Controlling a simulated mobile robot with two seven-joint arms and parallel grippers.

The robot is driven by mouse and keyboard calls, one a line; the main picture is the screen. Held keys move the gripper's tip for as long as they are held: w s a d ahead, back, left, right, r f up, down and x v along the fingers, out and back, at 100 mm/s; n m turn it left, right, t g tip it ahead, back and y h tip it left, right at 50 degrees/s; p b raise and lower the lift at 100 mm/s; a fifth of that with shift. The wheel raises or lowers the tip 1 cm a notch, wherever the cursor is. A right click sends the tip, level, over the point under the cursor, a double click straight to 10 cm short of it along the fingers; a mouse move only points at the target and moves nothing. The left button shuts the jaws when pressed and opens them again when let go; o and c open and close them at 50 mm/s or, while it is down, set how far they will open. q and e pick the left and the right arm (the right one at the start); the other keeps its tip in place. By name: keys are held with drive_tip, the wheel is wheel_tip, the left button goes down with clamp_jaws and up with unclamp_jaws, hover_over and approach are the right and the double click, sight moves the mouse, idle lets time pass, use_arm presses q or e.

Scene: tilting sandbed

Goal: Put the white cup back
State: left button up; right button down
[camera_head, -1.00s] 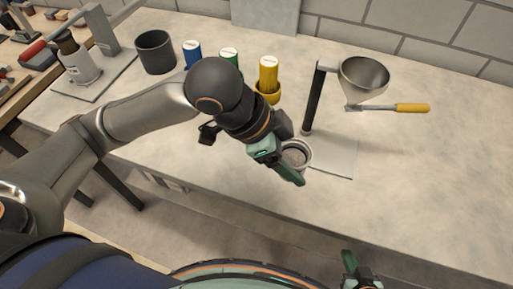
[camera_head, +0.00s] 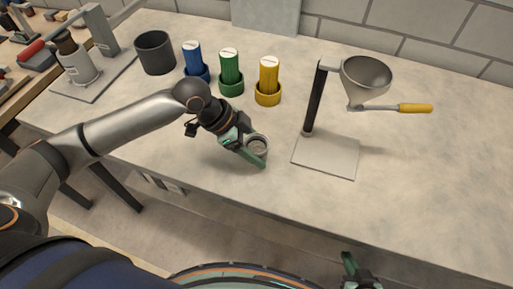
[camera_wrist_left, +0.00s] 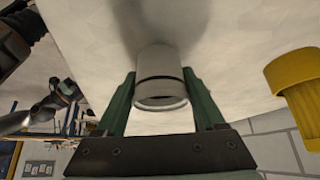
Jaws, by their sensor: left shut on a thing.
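The white cup (camera_head: 259,146) is held between the green fingers of my left gripper (camera_head: 248,150), over the table in front of the green and yellow cylinders. In the left wrist view the cup (camera_wrist_left: 160,80) sits between both fingers of the left gripper (camera_wrist_left: 163,100), with a dark band around it. Whether the cup touches the table is hard to tell. My right gripper (camera_head: 355,275) shows only partly at the bottom edge of the head view, and its jaw opening is unclear.
A funnel stand with a flat base plate (camera_head: 326,156) and a yellow-handled valve (camera_head: 414,108) stands to the right. Blue (camera_head: 194,62), green (camera_head: 230,72) and yellow (camera_head: 268,80) cylinders stand in coloured holders behind. A dark grey pot (camera_head: 155,52) is at back left. The table's right side is clear.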

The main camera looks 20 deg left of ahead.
use_arm(q)
drive_tip(key=shift+f, duration=0.2)
drive_tip(key=o, duration=1.4)
drive_tip(key=shift+f, duration=0.1)
drive_tip(key=shift+o, duration=0.2)
drive_tip(key=v, duration=1.2)
drive_tip(key=shift+p, duration=0.35)
